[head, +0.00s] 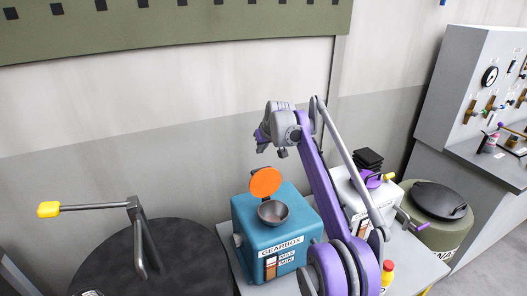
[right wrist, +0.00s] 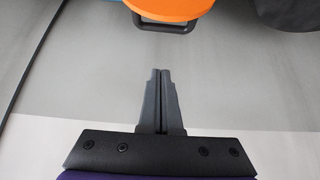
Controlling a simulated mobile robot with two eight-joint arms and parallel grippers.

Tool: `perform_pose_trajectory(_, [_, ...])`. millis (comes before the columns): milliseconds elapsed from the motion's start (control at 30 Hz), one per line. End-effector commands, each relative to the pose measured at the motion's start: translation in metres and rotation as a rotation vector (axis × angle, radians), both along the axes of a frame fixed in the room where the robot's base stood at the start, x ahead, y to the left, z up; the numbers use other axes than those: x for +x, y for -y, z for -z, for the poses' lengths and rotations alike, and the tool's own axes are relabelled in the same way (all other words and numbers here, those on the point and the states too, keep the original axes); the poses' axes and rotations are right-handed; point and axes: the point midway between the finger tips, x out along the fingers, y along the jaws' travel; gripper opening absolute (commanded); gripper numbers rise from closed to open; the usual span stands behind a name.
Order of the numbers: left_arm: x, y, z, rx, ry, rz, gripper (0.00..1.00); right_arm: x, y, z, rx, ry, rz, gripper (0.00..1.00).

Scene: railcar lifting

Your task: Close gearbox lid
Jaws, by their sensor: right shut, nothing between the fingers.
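The blue gearbox (head: 262,231) stands on a grey table in the head view, with a lettered front and a level gauge. Its round orange lid (head: 266,182) stands raised behind the grey funnel-like opening (head: 273,212), so the opening is uncovered. My right gripper (head: 262,140) is above the lid, apart from it, with its fingers small in this view. In the right wrist view the gripper (right wrist: 160,72) is shut and empty. The lid's orange edge (right wrist: 175,8) and a dark handle (right wrist: 165,25) show ahead of the fingertips, with a gap between. My left gripper is not visible.
A white machine (head: 358,198) and a red-and-yellow bottle (head: 387,273) are to the right of the gearbox, partly behind my arm. A green drum (head: 445,235) stands farther right. A dark round-topped drum (head: 185,262) with a yellow-handled lever (head: 50,209) is at left.

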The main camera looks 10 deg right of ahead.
Motion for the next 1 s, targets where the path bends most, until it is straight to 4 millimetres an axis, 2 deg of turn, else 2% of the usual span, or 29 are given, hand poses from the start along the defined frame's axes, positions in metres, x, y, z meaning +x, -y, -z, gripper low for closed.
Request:
perform_pose_trajectory(533, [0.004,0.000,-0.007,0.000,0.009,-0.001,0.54,0.050,-0.010,0.070,0.000,0.001,-0.001,0.00])
perform_pose_trajectory(733, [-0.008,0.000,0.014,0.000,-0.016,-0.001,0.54,0.027,-0.005,0.074,0.000,-0.004,0.001,0.00])
perform_pose_trajectory(1000, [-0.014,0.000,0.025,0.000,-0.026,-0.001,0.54,0.009,-0.002,0.069,0.000,-0.001,0.001,0.00])
